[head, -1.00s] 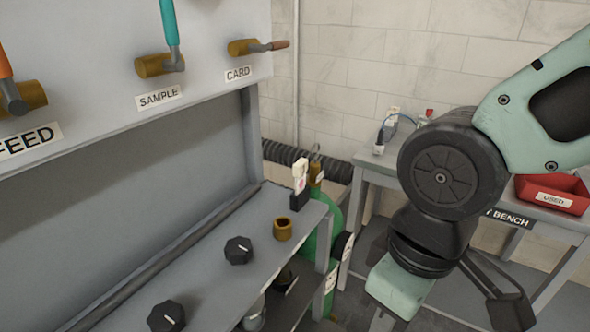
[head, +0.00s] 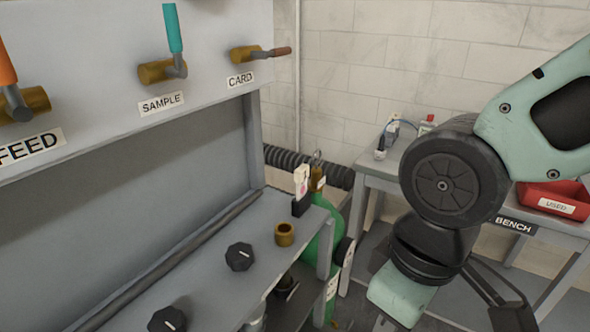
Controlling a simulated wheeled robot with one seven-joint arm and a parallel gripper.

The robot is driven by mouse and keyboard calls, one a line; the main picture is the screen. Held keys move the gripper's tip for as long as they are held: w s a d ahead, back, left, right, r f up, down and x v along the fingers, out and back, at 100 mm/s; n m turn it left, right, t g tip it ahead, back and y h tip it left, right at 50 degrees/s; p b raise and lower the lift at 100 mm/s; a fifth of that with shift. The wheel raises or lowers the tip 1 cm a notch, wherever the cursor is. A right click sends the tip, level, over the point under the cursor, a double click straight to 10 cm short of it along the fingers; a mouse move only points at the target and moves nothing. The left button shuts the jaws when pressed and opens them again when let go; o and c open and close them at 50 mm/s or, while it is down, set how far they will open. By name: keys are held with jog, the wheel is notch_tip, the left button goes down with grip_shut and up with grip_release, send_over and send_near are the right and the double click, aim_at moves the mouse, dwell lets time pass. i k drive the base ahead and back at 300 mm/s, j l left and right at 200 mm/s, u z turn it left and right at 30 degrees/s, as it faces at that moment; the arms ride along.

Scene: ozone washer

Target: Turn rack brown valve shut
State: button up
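The brown-handled valve (head: 262,53) is on the rack panel (head: 60,95) above the CARD label (head: 240,80). It has a brass body, and its brown lever points sideways to the right. To its left are the SAMPLE valve (head: 168,60) with a teal lever pointing up and the FEED valve (head: 22,100) with an orange lever. My arm is at the right, well apart from the valves. My gripper (head: 425,325) is partly in view at the bottom right; its fingertips are cut off, so its opening cannot be judged.
A shelf below the panel holds black knobs (head: 240,257), a brass cup (head: 285,234) and a small white-and-black holder (head: 301,188). A green cylinder (head: 318,245) stands beside it. The bench (head: 400,170) with a red USED bin (head: 553,198) is behind my arm. Space before the panel looks clear.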

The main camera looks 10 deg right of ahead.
aim_at(286, 50)
jog(key=k+j, duration=0.3)
jog(key=j, duration=0.2)
jog(key=k+j, duration=0.35)
jog(key=j, duration=0.15)
jog(key=z, duration=0.05)
